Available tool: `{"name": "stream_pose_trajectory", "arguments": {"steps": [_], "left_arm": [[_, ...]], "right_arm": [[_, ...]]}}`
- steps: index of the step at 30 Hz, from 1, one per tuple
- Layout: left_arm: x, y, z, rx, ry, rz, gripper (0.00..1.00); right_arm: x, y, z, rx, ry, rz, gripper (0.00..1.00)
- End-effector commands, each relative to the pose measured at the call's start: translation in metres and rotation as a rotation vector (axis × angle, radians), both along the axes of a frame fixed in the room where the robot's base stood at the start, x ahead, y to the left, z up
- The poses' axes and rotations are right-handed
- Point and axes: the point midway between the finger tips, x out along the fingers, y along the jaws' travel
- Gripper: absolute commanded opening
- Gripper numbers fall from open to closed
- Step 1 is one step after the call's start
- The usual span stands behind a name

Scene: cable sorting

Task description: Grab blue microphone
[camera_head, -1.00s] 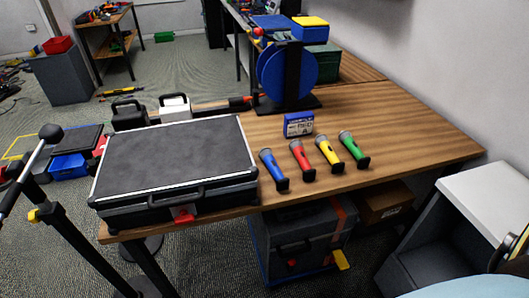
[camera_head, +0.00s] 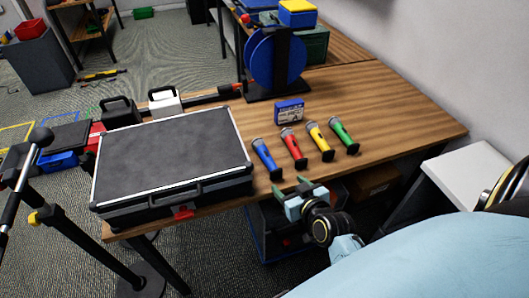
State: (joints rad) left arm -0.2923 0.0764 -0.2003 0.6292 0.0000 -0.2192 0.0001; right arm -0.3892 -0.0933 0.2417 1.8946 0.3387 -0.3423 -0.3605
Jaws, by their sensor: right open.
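The blue microphone (camera_head: 265,157) lies on the wooden table, leftmost in a row of microphones, just right of the black case. The red microphone (camera_head: 293,147), the yellow microphone (camera_head: 320,141) and the green microphone (camera_head: 343,134) lie to its right. My right gripper (camera_head: 290,187) is at the table's front edge, just below the blue and red microphones in the picture. Its fingers are apart with nothing between them. It looks apart from the blue microphone. My left gripper is out of view.
The large black case (camera_head: 172,162) fills the table's left part. A small blue box (camera_head: 289,111) stands behind the microphones, and a blue cable reel (camera_head: 276,62) is farther back. The table's right side is clear. A white cabinet (camera_head: 470,172) stands at the right.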

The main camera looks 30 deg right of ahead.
Motion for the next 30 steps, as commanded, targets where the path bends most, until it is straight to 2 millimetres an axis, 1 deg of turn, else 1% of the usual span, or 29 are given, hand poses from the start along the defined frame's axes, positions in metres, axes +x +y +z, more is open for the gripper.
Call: {"name": "stream_pose_trajectory", "arguments": {"steps": [2, 4, 12, 16, 23, 26, 30], "left_arm": [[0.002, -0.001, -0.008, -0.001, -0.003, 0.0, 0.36], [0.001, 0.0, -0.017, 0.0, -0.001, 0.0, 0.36], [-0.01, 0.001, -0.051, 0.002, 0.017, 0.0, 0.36], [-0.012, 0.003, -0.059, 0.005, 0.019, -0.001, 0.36], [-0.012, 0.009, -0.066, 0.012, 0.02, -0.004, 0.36], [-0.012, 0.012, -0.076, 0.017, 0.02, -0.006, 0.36], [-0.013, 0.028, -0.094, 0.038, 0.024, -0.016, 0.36]], "right_arm": [[0.008, -0.002, -0.001, 0.0, -0.01, -0.003, 0.64], [0.018, -0.003, -0.007, 0.0, -0.011, -0.003, 0.64], [0.057, -0.008, -0.025, 0.0, -0.01, -0.002, 0.64], [0.069, -0.01, -0.028, 0.0, -0.008, -0.002, 0.64], [0.077, -0.011, -0.03, 0.001, -0.006, -0.002, 0.64], [0.086, -0.013, -0.034, 0.0, -0.009, -0.002, 0.64], [0.101, -0.016, -0.041, 0.001, -0.009, -0.002, 0.64]]}}
